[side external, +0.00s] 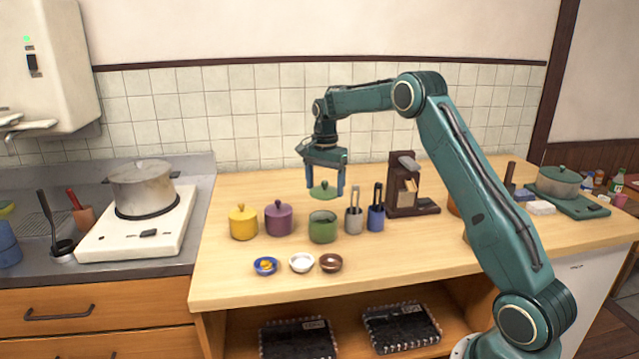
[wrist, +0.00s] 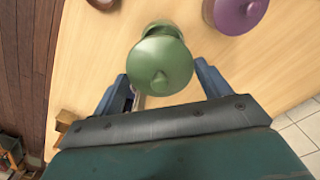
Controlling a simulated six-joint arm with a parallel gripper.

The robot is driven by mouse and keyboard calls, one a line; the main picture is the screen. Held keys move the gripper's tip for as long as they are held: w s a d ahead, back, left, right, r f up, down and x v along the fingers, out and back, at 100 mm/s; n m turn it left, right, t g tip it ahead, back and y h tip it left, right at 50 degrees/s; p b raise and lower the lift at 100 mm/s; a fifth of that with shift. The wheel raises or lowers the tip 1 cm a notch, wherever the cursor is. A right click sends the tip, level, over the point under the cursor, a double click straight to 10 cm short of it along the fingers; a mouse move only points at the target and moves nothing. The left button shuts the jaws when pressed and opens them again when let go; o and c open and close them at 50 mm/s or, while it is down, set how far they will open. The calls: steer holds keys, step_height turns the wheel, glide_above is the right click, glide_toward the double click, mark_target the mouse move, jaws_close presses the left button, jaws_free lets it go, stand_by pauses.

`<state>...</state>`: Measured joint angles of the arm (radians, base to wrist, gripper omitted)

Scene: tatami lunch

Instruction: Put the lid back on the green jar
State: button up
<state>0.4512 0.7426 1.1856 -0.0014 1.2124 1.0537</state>
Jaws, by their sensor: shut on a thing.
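My gripper (side external: 325,187) is shut on the green lid (side external: 322,193), with one finger on each side of its rim. The lid is a round disc with a small knob on top, and it looks about level. The green jar (side external: 323,229) stands upright and open on the counter, below the lid with a clear gap between them. In the wrist view the lid (wrist: 160,62) fills the space between the fingers of my gripper (wrist: 163,78). It hides most of the jar (wrist: 164,27), whose edge shows just beyond it.
A lidded purple jar (side external: 278,218) and a lidded yellow jar (side external: 243,223) stand left of the green jar. A grey holder (side external: 354,222) and a blue holder (side external: 376,220) with utensils stand close on its right. Small bowls (side external: 302,262) sit in front.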

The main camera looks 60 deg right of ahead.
steer(key=shift+w+f, duration=0.15)
steer(key=shift+w, duration=0.1)
steer(key=shift+f, duration=0.2)
step_height(320, 180, down, 6)
stand_by(0.9)
steer(key=shift+f, duration=0.2)
stand_by(2.1)
steer(key=o, duration=1)
steer(key=shift+r, duration=0.15)
